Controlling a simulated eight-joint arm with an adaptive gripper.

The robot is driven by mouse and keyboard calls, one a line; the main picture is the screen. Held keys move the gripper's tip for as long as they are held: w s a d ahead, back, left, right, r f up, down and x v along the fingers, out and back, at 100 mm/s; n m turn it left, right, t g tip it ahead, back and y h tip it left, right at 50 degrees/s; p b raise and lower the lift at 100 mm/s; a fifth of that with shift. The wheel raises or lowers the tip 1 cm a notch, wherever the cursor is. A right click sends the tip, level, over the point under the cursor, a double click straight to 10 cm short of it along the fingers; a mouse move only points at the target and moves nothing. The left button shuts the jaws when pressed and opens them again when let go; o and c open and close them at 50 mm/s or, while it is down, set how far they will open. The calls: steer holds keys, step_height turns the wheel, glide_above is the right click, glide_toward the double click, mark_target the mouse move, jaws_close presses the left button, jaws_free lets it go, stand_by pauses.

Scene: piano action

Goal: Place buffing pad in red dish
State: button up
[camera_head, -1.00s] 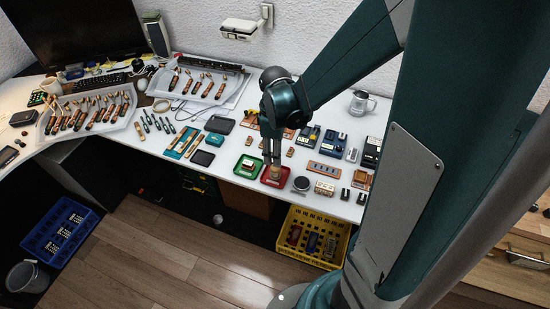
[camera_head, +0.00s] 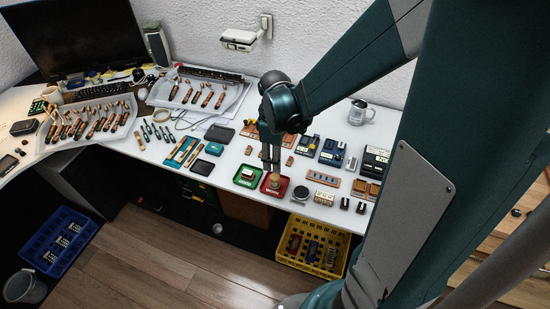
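The red dish (camera_head: 284,190) sits near the front edge of the white table, beside a green dish. A small round tan piece (camera_head: 274,181), which looks like the buffing pad, stands in the red dish. My gripper (camera_head: 270,168) points down just above the tan piece. Its two fingers look spread apart with nothing visible between them. They appear clear of the piece, though the gap is small at this size. Part of the red dish is hidden behind the tan piece.
The green dish (camera_head: 237,179) with a small block is directly left. A yellow crate (camera_head: 342,262) is below the table edge. Several small tools lie left.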

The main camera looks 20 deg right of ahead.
steer(key=s+a+r+m+t, duration=0.2)
steer(key=s+r+m, duration=0.3)
steer(key=r, duration=0.4)
steer(key=s+a+r+m+t, duration=0.2)
steer(key=s+r+m+t, duration=0.2)
steer(key=s+r, duration=0.3)
steer(key=shift+s+a+r+m+t, duration=0.2)
steer(key=shift+r+m+t, duration=0.35)
steer(key=shift+r, duration=1.2)
stand_by(0.4)
